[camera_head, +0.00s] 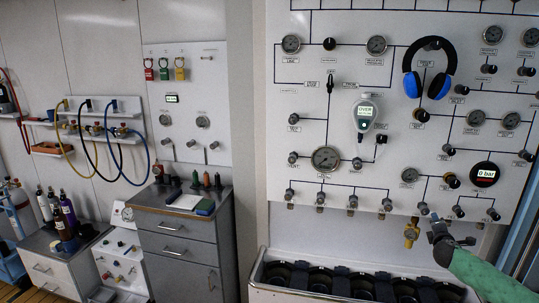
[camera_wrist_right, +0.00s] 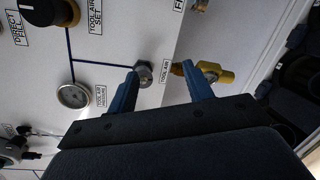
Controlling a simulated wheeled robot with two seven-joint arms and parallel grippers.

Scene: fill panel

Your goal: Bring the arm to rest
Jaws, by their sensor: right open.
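My right gripper (camera_head: 447,236) is at the lower right of the fill panel (camera_head: 270,120), its green arm coming in from the lower right. In the right wrist view my right gripper (camera_wrist_right: 160,85) has its two blue fingers spread apart, with nothing held between them. A metal port (camera_wrist_right: 144,75) on the panel shows between and beyond the fingertips. A brass fitting (camera_wrist_right: 212,72) shows just right of the right finger; it also hangs under the panel in the head view (camera_head: 411,233). My left gripper is not in view.
A black-slotted bottle rack (camera_head: 262,290) stands below the panel, under my right arm. Knobs, gauges and a blue headset (camera_head: 411,84) are on the panel. A grey drawer cabinet (camera_head: 180,235) stands to the left. The floor between is mostly hidden.

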